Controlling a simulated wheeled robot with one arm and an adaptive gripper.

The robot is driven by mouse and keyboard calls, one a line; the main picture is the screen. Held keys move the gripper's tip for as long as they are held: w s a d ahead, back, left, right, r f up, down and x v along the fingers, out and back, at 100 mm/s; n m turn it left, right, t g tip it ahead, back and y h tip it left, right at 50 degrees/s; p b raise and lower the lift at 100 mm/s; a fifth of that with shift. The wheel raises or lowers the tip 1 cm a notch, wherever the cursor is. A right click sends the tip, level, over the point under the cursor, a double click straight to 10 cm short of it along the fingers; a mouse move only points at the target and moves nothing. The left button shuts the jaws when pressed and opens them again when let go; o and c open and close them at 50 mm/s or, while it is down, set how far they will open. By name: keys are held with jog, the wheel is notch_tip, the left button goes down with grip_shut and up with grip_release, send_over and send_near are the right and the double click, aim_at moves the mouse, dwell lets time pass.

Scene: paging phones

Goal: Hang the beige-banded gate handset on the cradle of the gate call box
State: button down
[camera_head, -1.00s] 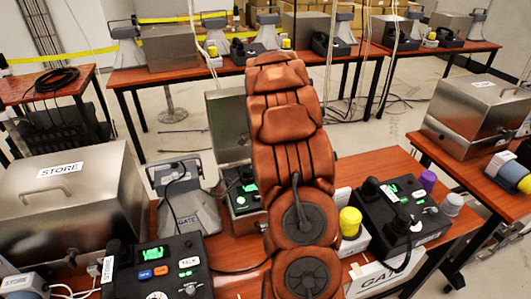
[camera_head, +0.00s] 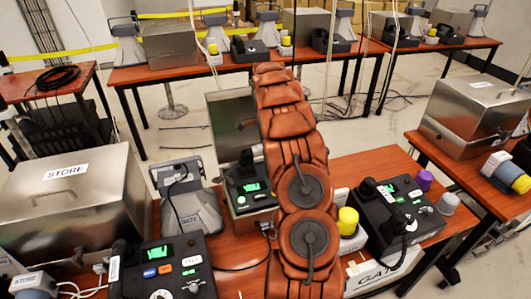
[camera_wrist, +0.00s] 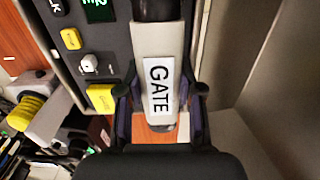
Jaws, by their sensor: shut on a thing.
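In the wrist view my gripper (camera_wrist: 162,92) is shut on the beige-banded gate handset (camera_wrist: 168,45), with a finger on each side of its white GATE label. The handset's dark end runs out of the top of that view. A dark call box (camera_wrist: 97,45) with a green display and yellow buttons lies just left of the handset. In the head view a call box with a green display (camera_head: 251,187) stands left of my arm. A dark upright handset shape shows above it, partly hidden by my arm. The cradle cannot be made out, and my gripper is hidden there.
A grey GATE loudspeaker (camera_head: 191,205) and a STORE steel case (camera_head: 75,205) stand to the left. The STORE call box (camera_head: 163,268) is in front. Another call box (camera_head: 398,212) and a yellow-capped item (camera_head: 348,222) stand right of my arm.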

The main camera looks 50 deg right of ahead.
jog(key=shift+d+f+p, duration=0.15)
jog(key=shift+f+p, duration=0.8)
jog(key=shift+f, duration=0.4)
jog(key=shift+w+f, duration=0.15)
jog(key=shift+f, duration=0.25)
jog(key=shift+f, duration=0.2)
jog(key=c, duration=0.7)
grip_release()
jog(key=shift+c, duration=0.2)
notch_tip(320, 180, up, 11)
jog(key=b, duration=0.4)
jog(key=shift+r, duration=0.65)
